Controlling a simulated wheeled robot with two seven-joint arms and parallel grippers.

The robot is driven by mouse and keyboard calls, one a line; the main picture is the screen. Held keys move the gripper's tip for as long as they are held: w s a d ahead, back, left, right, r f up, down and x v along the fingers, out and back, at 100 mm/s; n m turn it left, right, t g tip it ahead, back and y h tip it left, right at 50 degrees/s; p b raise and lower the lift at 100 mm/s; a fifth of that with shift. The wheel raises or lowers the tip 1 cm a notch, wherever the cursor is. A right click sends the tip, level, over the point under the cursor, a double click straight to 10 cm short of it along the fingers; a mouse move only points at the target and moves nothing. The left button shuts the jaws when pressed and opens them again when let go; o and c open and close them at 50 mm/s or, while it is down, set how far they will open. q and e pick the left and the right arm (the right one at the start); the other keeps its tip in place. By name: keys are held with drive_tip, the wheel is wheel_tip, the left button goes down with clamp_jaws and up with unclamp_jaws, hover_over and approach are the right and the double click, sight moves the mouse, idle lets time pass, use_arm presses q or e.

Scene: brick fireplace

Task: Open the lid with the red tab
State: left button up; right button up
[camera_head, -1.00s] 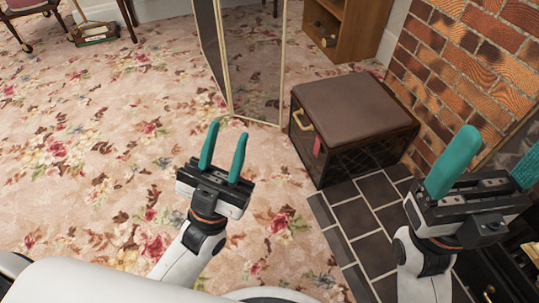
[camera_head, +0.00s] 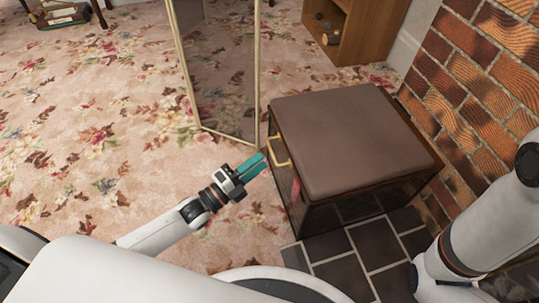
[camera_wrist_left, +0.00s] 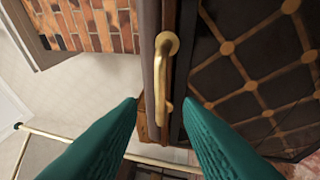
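The box (camera_head: 345,215) has a brown padded lid (camera_head: 345,135), which lies shut on top. A small red tab (camera_head: 296,190) shows on its left side, below the lid edge. A brass handle (camera_head: 278,150) is on the same side; it is large in the left wrist view (camera_wrist_left: 163,75). My left gripper (camera_head: 254,166) is at the box's left side, close to the handle. In the left wrist view its teal fingers are apart, with the handle ahead of the gap and nothing visible between them. My right gripper is out of view.
A folding screen (camera_head: 220,70) with gold edges stands just behind the box's left side. A brick wall (camera_head: 485,100) is close on the right, with my right arm in front. Dark tiles (camera_head: 345,270) lie before the box. Flowered carpet (camera_head: 90,130) is clear on the left.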

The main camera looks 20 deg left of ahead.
sight(272, 151)
use_arm(q)
drive_tip(key=b+x, duration=0.2)
drive_tip(key=x, duration=0.3)
drive_tip(key=shift+w+d+r, duration=0.1)
drive_tip(key=shift+w, duration=0.2)
drive_tip(key=shift+w, duration=0.1)
drive_tip(key=shift+c, duration=0.4)
clamp_jaws()
